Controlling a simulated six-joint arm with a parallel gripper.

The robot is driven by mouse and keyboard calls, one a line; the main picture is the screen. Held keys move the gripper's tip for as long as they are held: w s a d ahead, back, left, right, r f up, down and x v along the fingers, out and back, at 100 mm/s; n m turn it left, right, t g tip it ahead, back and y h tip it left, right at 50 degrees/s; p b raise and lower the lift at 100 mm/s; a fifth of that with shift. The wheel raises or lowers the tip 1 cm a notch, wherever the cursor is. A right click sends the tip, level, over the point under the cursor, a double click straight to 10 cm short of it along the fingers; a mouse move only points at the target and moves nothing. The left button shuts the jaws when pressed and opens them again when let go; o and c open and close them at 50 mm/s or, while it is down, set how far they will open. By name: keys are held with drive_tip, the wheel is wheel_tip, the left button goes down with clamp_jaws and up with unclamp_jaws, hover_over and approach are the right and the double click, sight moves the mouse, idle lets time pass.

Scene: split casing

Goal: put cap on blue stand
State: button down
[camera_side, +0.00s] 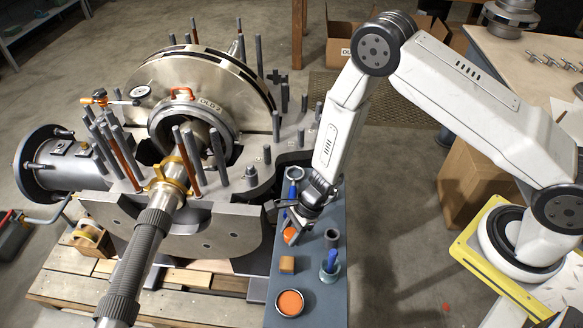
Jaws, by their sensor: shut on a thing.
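My gripper (290,229) reaches down and left over the narrow blue-grey bench in the middle. It is shut on a small orange cap (290,235), seen at its fingertips. The cap seems close to the bench top, but I cannot tell if it touches. A small upright blue piece (332,260), seemingly in a round holder, stands to the right and nearer the camera; it may be the blue stand. The fingers hide part of the cap.
On the bench (309,301) are a tan block (286,264), a round tin with orange contents (290,302), a dark short cylinder (332,237) and a blue-handled magnifier (294,176). The split casing (218,232) with upright studs stands close on the left.

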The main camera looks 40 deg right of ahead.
drive_tip(key=shift+c, duration=1.2)
unclamp_jaws()
drive_tip(key=shift+f, duration=0.1)
drive_tip(key=shift+r, duration=0.2)
drive_tip(key=v, duration=1.2)
